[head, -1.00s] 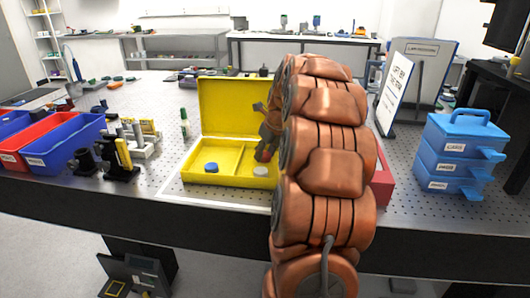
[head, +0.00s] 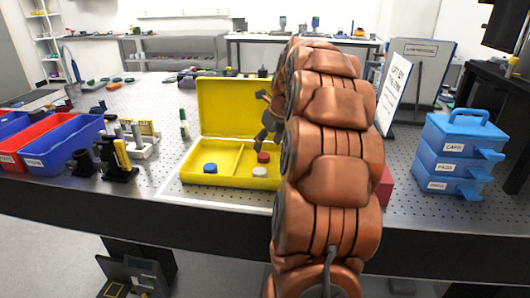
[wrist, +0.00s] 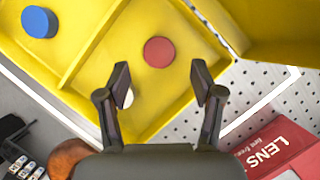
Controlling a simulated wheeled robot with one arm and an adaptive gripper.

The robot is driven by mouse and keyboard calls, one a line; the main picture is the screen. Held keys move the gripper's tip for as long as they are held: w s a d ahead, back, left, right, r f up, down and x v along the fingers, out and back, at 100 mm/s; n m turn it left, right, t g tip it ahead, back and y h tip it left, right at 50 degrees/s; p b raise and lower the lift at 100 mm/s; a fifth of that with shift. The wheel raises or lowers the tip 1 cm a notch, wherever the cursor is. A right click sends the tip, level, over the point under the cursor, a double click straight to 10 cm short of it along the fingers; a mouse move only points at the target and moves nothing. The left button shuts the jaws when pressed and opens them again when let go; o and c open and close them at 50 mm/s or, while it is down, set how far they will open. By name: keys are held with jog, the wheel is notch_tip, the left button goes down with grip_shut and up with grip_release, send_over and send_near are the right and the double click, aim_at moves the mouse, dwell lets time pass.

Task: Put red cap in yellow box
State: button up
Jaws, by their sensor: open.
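The red cap (head: 263,158) lies in the right compartment of the open yellow box (head: 225,182), and it also shows in the wrist view (wrist: 159,52). A white cap (head: 260,172) lies in the same compartment, nearer the front; in the wrist view it is mostly hidden behind a finger. A blue cap (head: 210,168) is in the left compartment. My gripper (wrist: 160,80) is open and empty above the right compartment, its fingers apart and the red cap beyond the gap between them. In the head view my arm hides part of the box's right side.
A red box marked LENS (wrist: 275,148) stands right of the yellow box. Blue stacked drawers (head: 455,155) are at the right. Red and blue bins (head: 65,145) and black stands are at the left. The raised yellow lid (head: 232,105) is behind the compartments.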

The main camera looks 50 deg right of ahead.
jog(key=v, duration=0.7)
jog(key=shift+r, duration=0.2)
jog(key=shift+s, duration=0.1)
jog(key=s+a+f+n+g+y, duration=0.1)
jog(key=s+a+f+n, duration=0.1)
jog(key=a+n, duration=0.5)
jog(key=s+a+f+n+g, duration=0.15)
jog(key=a+n, duration=0.25)
jog(key=a, duration=0.5)
jog(key=s+a+f+n+g+y, duration=0.1)
jog(key=a+f+n, duration=0.2)
jog(key=a+n, duration=0.4)
jog(key=s+a+f+n+g, duration=0.1)
jog(key=s+a+f+n, duration=0.2)
jog(key=s+a+n, duration=0.2)
jog(key=s+a+f+n+g+h, duration=0.1)
jog(key=s+a+f+n, duration=0.3)
jog(key=s+n, duration=0.4)
jog(key=s+a+f+n+g, duration=0.1)
jog(key=s+a+f+n, duration=0.2)
jog(key=s+a+n, duration=0.2)
jog(key=s+n, duration=0.1)
jog(key=s, duration=0.2)
jog(key=shift+a+f+n, duration=0.25)
jog(key=shift+a+n, duration=0.05)
jog(key=shift+a, duration=0.05)
jog(key=shift+s, duration=0.1)
